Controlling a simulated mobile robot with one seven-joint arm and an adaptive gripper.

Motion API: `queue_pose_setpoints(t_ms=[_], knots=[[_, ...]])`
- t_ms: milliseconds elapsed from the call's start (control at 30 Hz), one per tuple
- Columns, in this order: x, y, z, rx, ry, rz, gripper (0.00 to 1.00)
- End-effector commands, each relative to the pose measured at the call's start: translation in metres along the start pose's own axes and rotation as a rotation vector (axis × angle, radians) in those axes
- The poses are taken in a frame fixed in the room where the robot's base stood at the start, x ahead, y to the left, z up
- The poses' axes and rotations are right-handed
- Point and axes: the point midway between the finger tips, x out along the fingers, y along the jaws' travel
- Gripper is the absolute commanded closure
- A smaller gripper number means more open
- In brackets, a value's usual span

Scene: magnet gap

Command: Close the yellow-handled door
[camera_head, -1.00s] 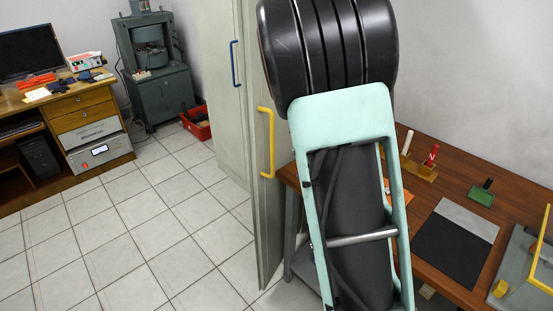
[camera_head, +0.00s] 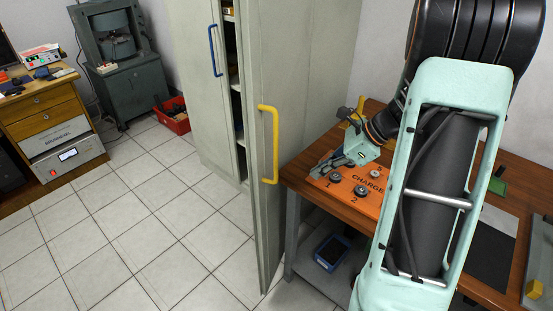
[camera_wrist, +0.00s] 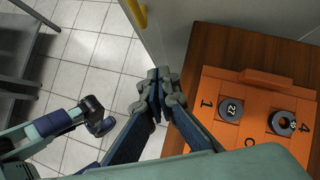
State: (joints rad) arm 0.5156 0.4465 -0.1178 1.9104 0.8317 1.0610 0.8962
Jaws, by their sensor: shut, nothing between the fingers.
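The yellow-handled door (camera_head: 252,190) stands open in the head view, swung out from the grey cabinet, its free edge toward me. Its yellow handle (camera_head: 275,145) is a vertical bar near that edge. A dark gap with shelves shows between it and the blue-handled door (camera_head: 197,85). My gripper (camera_head: 322,168) is right of the yellow-handled door, above the table's left end, shut and empty. In the wrist view, my shut fingertips (camera_wrist: 158,80) show between the door and the orange board; part of the yellow handle (camera_wrist: 138,13) shows at the top edge.
The wooden table (camera_head: 300,187) stands right of the door, with an orange charge board (camera_head: 348,188) under my gripper. A blue bin (camera_head: 331,252) sits below it. The tiled floor (camera_head: 150,215) left of the door is clear. A red crate (camera_head: 172,118) stands farther back.

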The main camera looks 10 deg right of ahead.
Motion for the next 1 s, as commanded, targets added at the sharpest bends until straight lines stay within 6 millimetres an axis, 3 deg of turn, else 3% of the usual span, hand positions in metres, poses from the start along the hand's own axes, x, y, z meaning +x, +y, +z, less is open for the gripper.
queue_pose_setpoints(t_ms=[100,267,367,800,1000], knots=[[-0.011,-0.016,0.015,0.077,-0.091,-0.048,1.0],[-0.012,-0.023,0.024,0.108,-0.133,-0.065,1.0],[0.0,-0.024,0.025,0.108,-0.132,-0.063,1.0],[0.089,-0.029,0.038,0.105,-0.13,-0.061,1.0],[0.102,-0.034,0.061,0.104,-0.129,-0.064,1.0]])
